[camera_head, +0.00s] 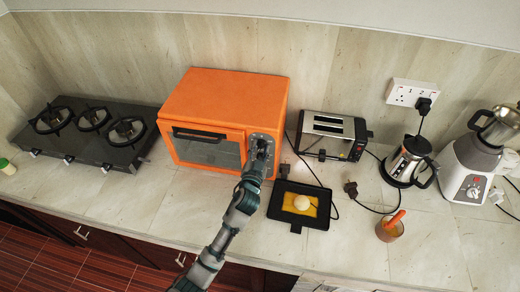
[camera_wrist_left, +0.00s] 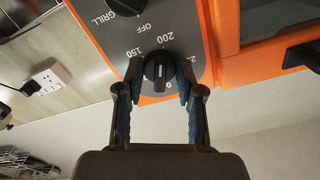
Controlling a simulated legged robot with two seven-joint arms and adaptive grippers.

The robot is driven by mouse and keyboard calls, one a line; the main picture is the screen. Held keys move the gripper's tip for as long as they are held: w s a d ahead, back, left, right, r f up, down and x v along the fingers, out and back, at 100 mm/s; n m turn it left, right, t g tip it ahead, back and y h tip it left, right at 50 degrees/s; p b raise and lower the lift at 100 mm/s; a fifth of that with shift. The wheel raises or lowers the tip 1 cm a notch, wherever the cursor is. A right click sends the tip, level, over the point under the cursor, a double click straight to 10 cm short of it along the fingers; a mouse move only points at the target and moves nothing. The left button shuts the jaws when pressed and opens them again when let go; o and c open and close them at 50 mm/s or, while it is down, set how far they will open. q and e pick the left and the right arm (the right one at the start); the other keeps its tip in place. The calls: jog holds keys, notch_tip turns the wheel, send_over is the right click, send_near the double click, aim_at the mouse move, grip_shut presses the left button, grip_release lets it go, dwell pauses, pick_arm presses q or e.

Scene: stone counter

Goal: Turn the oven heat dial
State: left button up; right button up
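The orange oven (camera_head: 222,95) stands on the counter against the wall, its dark control panel (camera_head: 277,147) at the front right. In the head view my left gripper (camera_head: 260,150) reaches this panel and covers part of it. In the left wrist view the black heat dial (camera_wrist_left: 159,74) shows below the numbers 150 and 200, with a pale pointer mark. The two fingers of my left gripper (camera_wrist_left: 159,80) stand on either side of the dial, partly closed and very near it. I cannot tell whether they touch it. My right gripper is not in view.
Another black dial (camera_wrist_left: 126,5) sits by OFF and GRILL. A toaster (camera_head: 331,135), a black tray (camera_head: 299,205), a kettle (camera_head: 408,162) and a blender (camera_head: 474,163) stand right of the oven. A gas stove (camera_head: 88,130) is at left.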

pick_arm(q)
jog(key=shift+m+p, duration=0.5)
jog(key=shift+m, duration=0.3)
jog(key=shift+f, duration=0.1)
jog(key=o, duration=1.2)
jog(key=shift+d, duration=0.1)
jog(key=shift+c, duration=0.2)
jog(key=s+a, duration=0.2)
jog(key=s, duration=0.9)
jog(key=shift+s+a, duration=0.15)
jog(key=shift+s, duration=0.2)
jog(key=shift+f, duration=0.1)
